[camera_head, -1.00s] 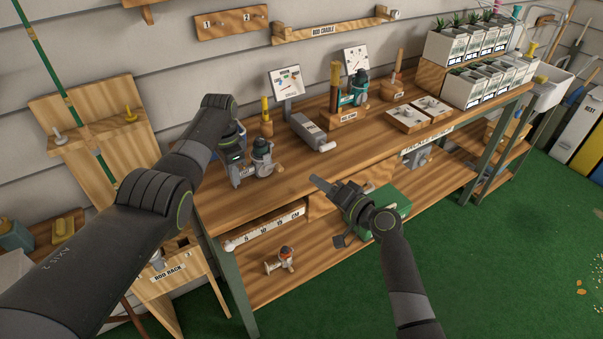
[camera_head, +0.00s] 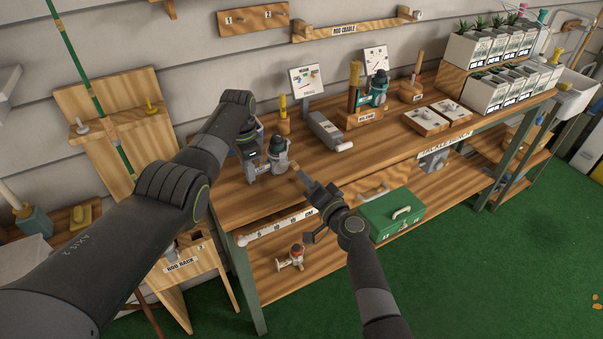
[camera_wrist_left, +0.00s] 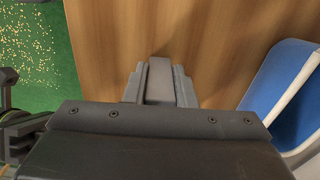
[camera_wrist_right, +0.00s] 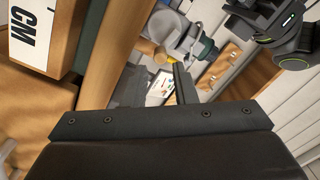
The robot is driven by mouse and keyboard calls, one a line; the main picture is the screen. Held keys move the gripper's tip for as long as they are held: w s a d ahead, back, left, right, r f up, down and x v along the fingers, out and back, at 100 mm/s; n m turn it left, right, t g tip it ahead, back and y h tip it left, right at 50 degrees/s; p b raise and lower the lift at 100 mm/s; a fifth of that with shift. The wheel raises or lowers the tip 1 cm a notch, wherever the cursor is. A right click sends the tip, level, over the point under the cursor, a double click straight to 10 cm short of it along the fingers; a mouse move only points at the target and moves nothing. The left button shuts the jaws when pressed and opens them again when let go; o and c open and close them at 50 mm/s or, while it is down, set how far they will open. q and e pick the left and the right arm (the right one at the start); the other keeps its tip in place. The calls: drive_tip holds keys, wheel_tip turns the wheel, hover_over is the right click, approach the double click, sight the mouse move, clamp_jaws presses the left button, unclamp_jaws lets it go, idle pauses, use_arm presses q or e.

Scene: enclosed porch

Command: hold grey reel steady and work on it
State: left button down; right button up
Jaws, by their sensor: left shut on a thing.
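The grey reel (camera_head: 278,163), with a dark green part on top, stands upright near the left front of the wooden bench (camera_head: 390,138). My left gripper (camera_head: 259,170) is at its left side, low by the bench top, and shut on it; the grip itself is mostly hidden. In the left wrist view the fingers (camera_wrist_left: 160,78) have a grey piece between them. My right gripper (camera_head: 301,179) is open and empty, just right of the reel at the front edge. In the right wrist view the reel (camera_wrist_right: 182,38) shows beyond the fingers (camera_wrist_right: 163,88).
A grey box with a white roller (camera_head: 326,130) stands right of the reel. Behind are a picture card (camera_head: 306,79) and a yellow-topped peg (camera_head: 283,115). A teal reel (camera_head: 378,88) is further right. Below are a green box (camera_head: 393,214) and a red-and-white reel (camera_head: 293,256).

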sight(297, 168)
drive_tip(key=shift+x, duration=1.7)
drive_tip(key=shift+c, duration=0.2)
clamp_jaws()
drive_tip(key=shift+f+m, duration=0.2)
drive_tip(key=shift+m, duration=0.5)
drive_tip(key=shift+o, duration=0.2)
unclamp_jaws()
